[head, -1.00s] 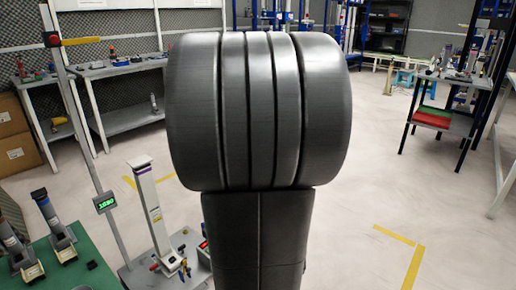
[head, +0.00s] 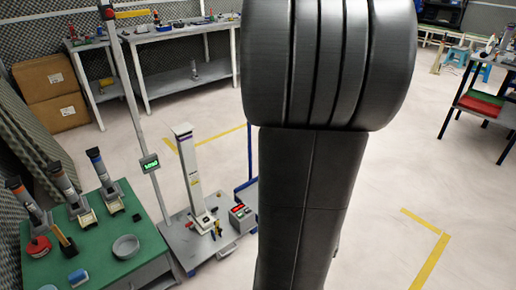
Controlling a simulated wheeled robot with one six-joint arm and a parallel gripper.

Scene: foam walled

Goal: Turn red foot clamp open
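A white upright column (head: 192,170) stands on a grey base plate (head: 185,245) left of centre. At its foot are small coloured parts (head: 214,226), red, yellow and dark. They are too small for me to tell which is the red foot clamp or how it is turned. A red-and-grey box with a display (head: 241,215) sits right of the foot. My own dark arm fills the picture right of the column and hides what is behind it. My gripper is not in view.
A green bench (head: 95,245) with several upright devices and a grey bowl (head: 126,246) stands at left. A thin post with a green display (head: 149,164) rises beside the plate. Benches (head: 170,40) and cardboard boxes (head: 50,90) stand behind.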

